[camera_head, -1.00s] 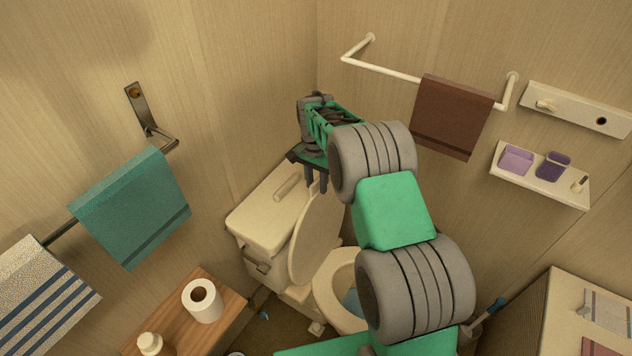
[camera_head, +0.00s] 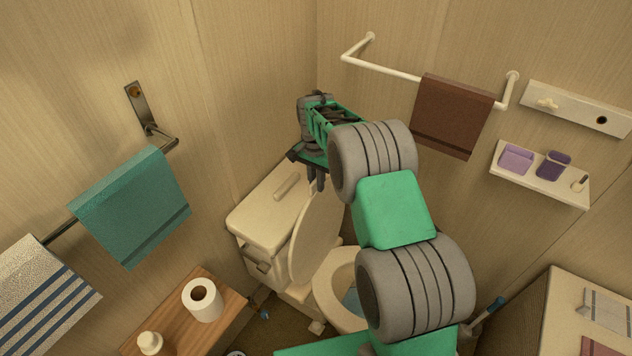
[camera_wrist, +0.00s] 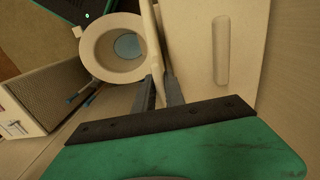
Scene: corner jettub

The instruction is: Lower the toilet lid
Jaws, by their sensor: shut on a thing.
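The toilet lid (camera_head: 314,238) stands raised beside the tank, seen as a pale oval in the head view. In the wrist view the lid (camera_wrist: 150,45) shows edge-on as a thin pale strip. My gripper (camera_head: 317,182) is at the lid's upper edge. In the wrist view its two fingers (camera_wrist: 165,90) lie on either side of the lid's edge, shut on it. The toilet bowl (camera_head: 335,280) is open below and partly hidden by my arm; it also shows in the wrist view (camera_wrist: 95,55).
The toilet tank (camera_head: 262,212) stands left of the lid, close to my gripper. A brown towel (camera_head: 450,115) hangs on a rail at the right. A wooden shelf (camera_head: 180,318) with a paper roll (camera_head: 202,300) is at the lower left. A teal towel (camera_head: 135,205) hangs above it.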

